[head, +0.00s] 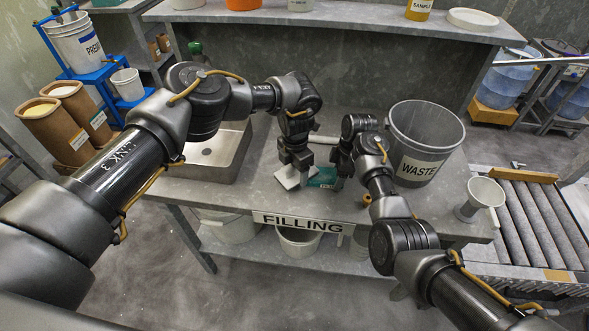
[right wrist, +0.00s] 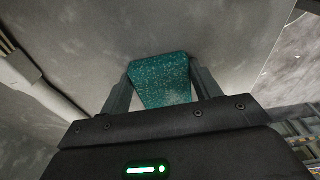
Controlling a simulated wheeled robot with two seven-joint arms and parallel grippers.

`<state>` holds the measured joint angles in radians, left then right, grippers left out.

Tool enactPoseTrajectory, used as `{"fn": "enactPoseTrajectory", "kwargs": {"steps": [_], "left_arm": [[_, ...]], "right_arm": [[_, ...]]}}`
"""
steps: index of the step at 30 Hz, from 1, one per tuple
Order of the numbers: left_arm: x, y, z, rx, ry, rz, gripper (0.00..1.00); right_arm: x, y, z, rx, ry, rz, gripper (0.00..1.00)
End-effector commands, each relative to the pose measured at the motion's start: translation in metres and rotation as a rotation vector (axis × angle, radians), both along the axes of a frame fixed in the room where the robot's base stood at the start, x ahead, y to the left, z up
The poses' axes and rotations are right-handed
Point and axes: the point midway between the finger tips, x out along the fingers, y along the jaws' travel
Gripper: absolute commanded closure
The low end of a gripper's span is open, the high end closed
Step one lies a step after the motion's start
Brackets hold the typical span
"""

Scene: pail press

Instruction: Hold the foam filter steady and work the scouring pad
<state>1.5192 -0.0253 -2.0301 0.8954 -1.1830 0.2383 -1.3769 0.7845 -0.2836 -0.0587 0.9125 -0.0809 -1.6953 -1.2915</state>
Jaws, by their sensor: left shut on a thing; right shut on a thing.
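A white block that looks like the foam filter (head: 287,181) is on the grey table, tilted a little, near the front edge above the FILLING label. My left gripper (head: 293,170) comes down on it from above and is shut on it. The teal speckled scouring pad (head: 322,177) is just to its right, close to it; I cannot tell whether they touch. My right gripper (head: 338,172) is shut on the pad. In the right wrist view the pad (right wrist: 160,80) sits between both fingers, its far end in the open over the grey surface.
A grey WASTE bin (head: 428,145) stands right of my right gripper. A funnel (head: 481,200) stands at the right end, beside a roller conveyor (head: 538,225). The table's front edge (head: 300,222) is close.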

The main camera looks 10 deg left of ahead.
Motion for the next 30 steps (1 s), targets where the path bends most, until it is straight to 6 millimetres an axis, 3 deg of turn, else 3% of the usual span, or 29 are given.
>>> {"fn": "enactPoseTrajectory", "kwargs": {"steps": [17, 30], "left_arm": [[0.001, -0.020, -0.003, -0.001, 0.001, 0.000, 0.66], [0.001, -0.015, -0.003, 0.000, 0.001, 0.000, 0.66]], "right_arm": [[0.000, 0.000, 0.000, 0.000, 0.000, 0.000, 0.74], [0.000, 0.001, 0.000, 0.001, -0.001, 0.001, 0.74]]}}
